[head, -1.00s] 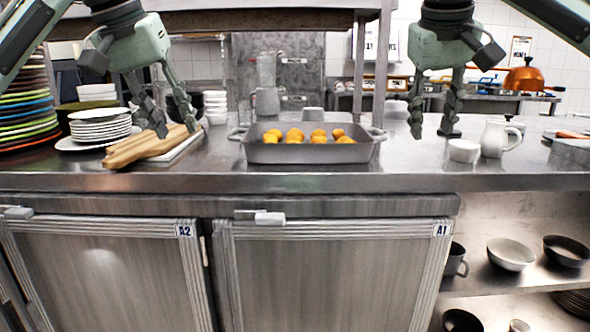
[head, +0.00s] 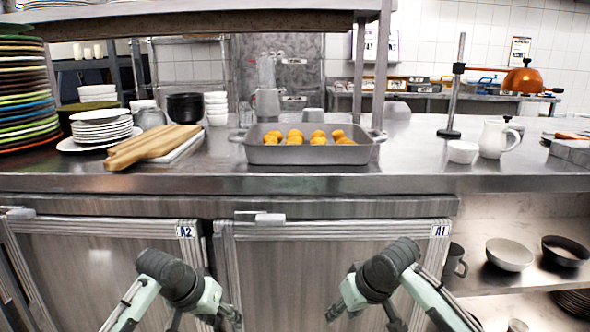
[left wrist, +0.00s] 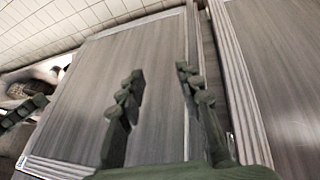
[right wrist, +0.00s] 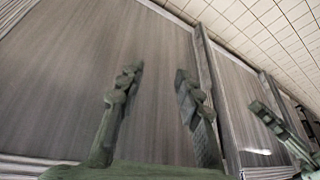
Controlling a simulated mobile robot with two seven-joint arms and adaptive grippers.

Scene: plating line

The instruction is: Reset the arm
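My left gripper (head: 203,320) is low in front of the counter, at the bottom of the head view, before the A2 door. In the left wrist view its two fingers (left wrist: 160,80) stand apart with nothing between them. My right gripper (head: 365,320) is at the same low height, before the A1 door. In the right wrist view its fingers (right wrist: 158,80) are also apart and empty. Both arms are folded down, and the grippers are partly cut off by the lower edge of the head view.
The steel counter (head: 420,180) carries a grey pan (head: 310,153) of yellow-orange food, a wooden board (head: 150,147), plate stacks (head: 100,130), a white jug (head: 495,138) and a small white bowl (head: 462,151). Cabinet doors (head: 330,265) stand close behind the grippers. Open shelves hold bowls (head: 510,254).

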